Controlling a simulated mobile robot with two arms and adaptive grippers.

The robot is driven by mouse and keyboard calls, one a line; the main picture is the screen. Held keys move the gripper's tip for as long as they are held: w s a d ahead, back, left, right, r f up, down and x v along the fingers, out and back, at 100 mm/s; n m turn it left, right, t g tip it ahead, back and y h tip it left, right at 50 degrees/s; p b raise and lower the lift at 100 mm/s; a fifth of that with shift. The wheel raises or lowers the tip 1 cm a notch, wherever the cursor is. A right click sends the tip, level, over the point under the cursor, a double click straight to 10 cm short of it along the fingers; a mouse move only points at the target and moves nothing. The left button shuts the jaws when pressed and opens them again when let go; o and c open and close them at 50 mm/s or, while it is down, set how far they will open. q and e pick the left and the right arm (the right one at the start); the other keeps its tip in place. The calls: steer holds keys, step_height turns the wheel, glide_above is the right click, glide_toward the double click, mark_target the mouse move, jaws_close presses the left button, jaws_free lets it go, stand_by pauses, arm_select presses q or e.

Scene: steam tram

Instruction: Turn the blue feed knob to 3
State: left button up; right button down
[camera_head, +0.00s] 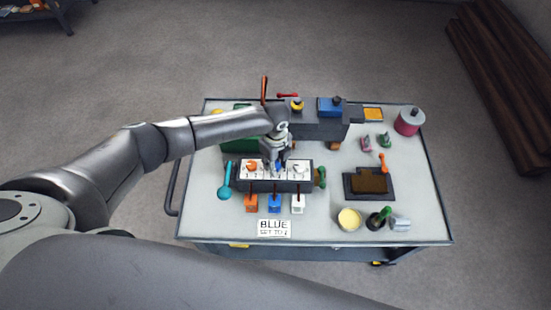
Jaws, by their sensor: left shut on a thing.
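A dark block with a white-topped panel (288,187) stands on the cart, with an orange knob (252,166) at left and a white knob (299,169) at right. My left gripper (275,167) points down over the middle of the panel, shut on the blue feed knob (277,168), which it mostly hides. The knob's pointer and dial marks cannot be read. A white card (274,228) in front reads "BLUE SET TO" and a digit too small to be sure of. My right gripper is out of view.
Orange, blue (274,205) and white tags hang in front of the panel. A teal-ended lever (225,191) is at its left and a green handle (320,177) at its right. A dark tray (350,191), a yellow cup (349,219) and a pink canister (409,122) stand further right.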

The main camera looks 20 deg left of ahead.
arm_select(q)
steer(key=n+p, duration=0.2)
steer(key=n, duration=0.1)
steer(key=shift+r+n, duration=0.15)
steer(key=shift+n, duration=0.25)
steer(key=n+p, duration=0.2)
steer(key=n, duration=0.1)
steer(key=n+p, duration=0.3)
steer(key=n, duration=0.4)
steer(key=n+p, duration=0.1)
steer(key=n, duration=0.2)
steer(key=shift+n, duration=0.3)
steer(key=n+p, duration=0.1)
steer(key=n, duration=0.2)
steer(key=n+p, duration=0.1)
steer(key=n, duration=0.3)
steer(key=shift+n+p, duration=0.4)
steer(key=shift+n, duration=1)
